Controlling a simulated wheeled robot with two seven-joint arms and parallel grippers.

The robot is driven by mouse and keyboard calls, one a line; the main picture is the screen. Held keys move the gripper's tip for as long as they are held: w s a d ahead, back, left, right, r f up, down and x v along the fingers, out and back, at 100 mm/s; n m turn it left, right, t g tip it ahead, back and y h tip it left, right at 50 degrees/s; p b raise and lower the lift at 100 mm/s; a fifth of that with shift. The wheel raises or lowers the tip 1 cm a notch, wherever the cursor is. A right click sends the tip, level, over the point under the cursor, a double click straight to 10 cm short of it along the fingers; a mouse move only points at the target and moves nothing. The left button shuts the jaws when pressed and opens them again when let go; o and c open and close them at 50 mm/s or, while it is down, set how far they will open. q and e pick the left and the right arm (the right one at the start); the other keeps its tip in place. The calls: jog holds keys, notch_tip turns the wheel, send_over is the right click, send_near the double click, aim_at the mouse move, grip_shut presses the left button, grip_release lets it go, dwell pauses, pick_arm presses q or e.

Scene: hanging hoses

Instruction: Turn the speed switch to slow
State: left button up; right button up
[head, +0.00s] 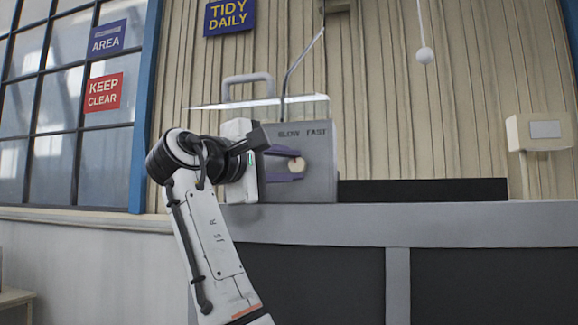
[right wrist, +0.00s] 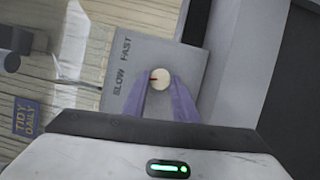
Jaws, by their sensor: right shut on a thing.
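The speed switch is a round cream knob (head: 298,165) on the front of a grey box (head: 318,178) lettered "SLOW FAST" (head: 303,133). In the right wrist view the knob (right wrist: 161,78) carries a short dark mark on its left side, the side facing the lettering; its exact setting is hard to tell. My right gripper (head: 297,170) has its purple fingers at the knob, one on each side, shut on it. The fingers (right wrist: 164,82) also show in the right wrist view and hide the knob's lower edge. My left gripper is not in view.
The box stands on a grey counter (head: 420,225). A clear panel and a curved grey handle (head: 248,82) show behind my gripper. A white ball (head: 425,55) hangs on a cord at the right. A cream box (head: 540,131) stands further right.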

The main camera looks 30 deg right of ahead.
jog(key=o, duration=1.1)
jog(key=shift+c, duration=0.2)
jog(key=b+v, duration=0.2)
jog(key=v, duration=0.8)
jog(key=shift+a, duration=0.2)
